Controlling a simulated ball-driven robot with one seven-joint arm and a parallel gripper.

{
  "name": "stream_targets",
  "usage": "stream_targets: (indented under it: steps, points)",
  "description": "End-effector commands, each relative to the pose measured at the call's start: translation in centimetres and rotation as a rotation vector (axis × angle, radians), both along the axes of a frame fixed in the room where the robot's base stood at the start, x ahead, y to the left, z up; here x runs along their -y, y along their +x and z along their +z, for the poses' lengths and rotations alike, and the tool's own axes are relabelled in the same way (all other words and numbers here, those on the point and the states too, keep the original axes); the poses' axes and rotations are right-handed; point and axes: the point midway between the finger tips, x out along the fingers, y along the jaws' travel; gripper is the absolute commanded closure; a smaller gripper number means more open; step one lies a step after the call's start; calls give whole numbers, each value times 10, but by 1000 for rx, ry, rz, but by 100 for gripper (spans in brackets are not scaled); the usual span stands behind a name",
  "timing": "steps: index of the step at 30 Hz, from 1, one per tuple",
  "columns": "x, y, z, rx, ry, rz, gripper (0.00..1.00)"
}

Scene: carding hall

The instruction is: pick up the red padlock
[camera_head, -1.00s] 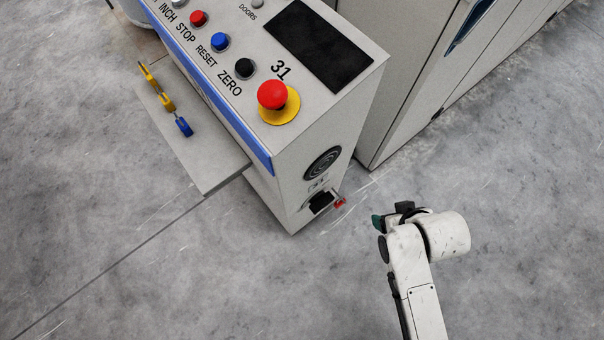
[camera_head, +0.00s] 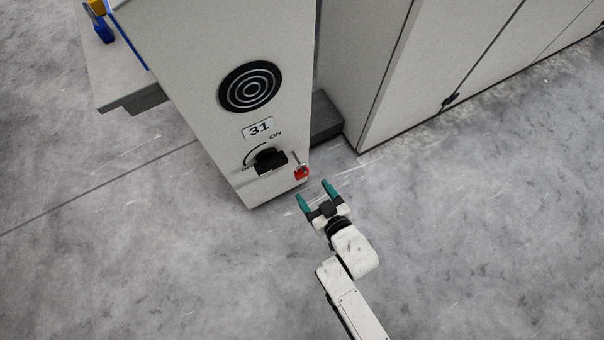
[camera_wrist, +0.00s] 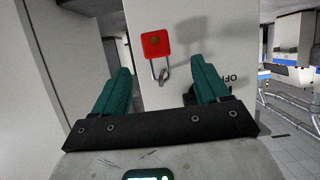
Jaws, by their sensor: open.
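The red padlock (camera_head: 302,173) hangs at the lower right edge of the grey cabinet's front face, its metal shackle upward, right beside a black rotary switch (camera_head: 269,162). In the wrist view, which looks upside down, the padlock (camera_wrist: 156,43) shows its red body above and its shackle below, just beyond the fingertips and roughly midway between them. My gripper (camera_head: 315,192) is open and empty, its green fingers pointing at the cabinet, just below and right of the padlock. The gripper also shows in the wrist view (camera_wrist: 161,68). What the shackle hangs from is unclear.
The grey cabinet (camera_head: 220,125) carries a round black vent (camera_head: 250,86) and a "31" label. A shelf (camera_head: 118,82) juts from its left side. Large grey panels (camera_head: 450,50) stand behind on the right. The floor in front is clear.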

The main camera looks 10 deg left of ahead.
Motion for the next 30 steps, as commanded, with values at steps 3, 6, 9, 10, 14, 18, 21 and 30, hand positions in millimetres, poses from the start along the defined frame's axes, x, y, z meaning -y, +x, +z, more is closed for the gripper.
stream_targets:
  steps: [3,6,9,10,14,18,21,30]
  points:
    - [-10,16,-10,1,1,-1,26]
    - [-16,26,-15,0,0,-2,26]
    - [-20,32,-16,0,0,-2,26]
    - [-20,33,-17,-1,0,-2,26]
    - [-25,41,-22,0,0,0,26]
    - [-31,53,-29,-1,-1,1,26]
    - [-34,61,-33,-1,1,0,26]
    - [-43,75,-38,-2,-1,-2,26]
